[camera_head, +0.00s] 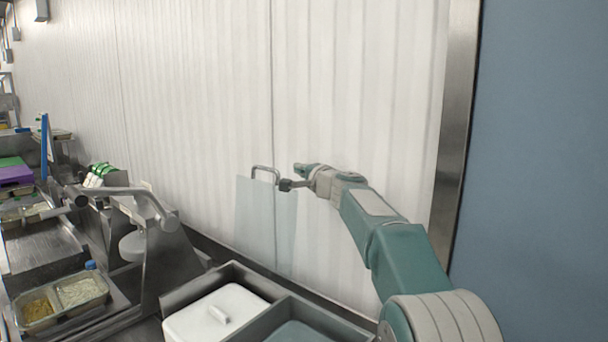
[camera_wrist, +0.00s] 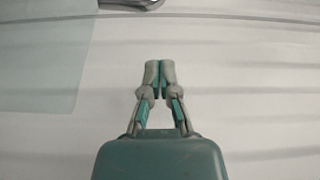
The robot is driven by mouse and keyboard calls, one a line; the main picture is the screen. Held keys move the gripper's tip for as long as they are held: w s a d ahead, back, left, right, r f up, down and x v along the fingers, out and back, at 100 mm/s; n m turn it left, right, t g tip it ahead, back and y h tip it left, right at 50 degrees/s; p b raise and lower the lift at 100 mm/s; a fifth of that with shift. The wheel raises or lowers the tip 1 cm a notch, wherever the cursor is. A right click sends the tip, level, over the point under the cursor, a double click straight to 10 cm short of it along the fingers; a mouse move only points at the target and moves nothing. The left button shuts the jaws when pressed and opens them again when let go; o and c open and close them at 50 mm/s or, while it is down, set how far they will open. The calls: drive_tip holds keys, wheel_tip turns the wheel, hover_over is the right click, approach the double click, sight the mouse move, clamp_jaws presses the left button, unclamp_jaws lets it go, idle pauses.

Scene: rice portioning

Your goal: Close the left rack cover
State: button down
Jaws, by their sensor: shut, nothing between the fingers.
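A clear, see-through cover (camera_head: 262,228) stands upright behind the steel rack (camera_head: 240,272), against the white wall. It has a metal loop handle (camera_head: 265,170) on its top edge. My gripper (camera_head: 286,184) is at the right of this handle, near the cover's upper edge; I cannot tell whether it touches. In the wrist view my gripper (camera_wrist: 159,72) has its fingertips together and empty. The clear cover (camera_wrist: 38,60) shows at the left there, and part of the handle (camera_wrist: 132,4) at the top edge.
A white lid (camera_head: 215,316) with a grip lies in the rack's left compartment. The right compartment (camera_head: 300,333) shows a bluish surface. A tilted steel stand (camera_head: 165,262) and a tray of food (camera_head: 62,300) are further left. The corrugated wall (camera_head: 350,90) is close behind.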

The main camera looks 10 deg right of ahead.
drive_tip(key=a, duration=0.4)
drive_tip(key=shift+a+f, duration=0.1)
drive_tip(key=shift+a, duration=0.05)
idle(0.5)
drive_tip(key=shift+a, duration=0.15)
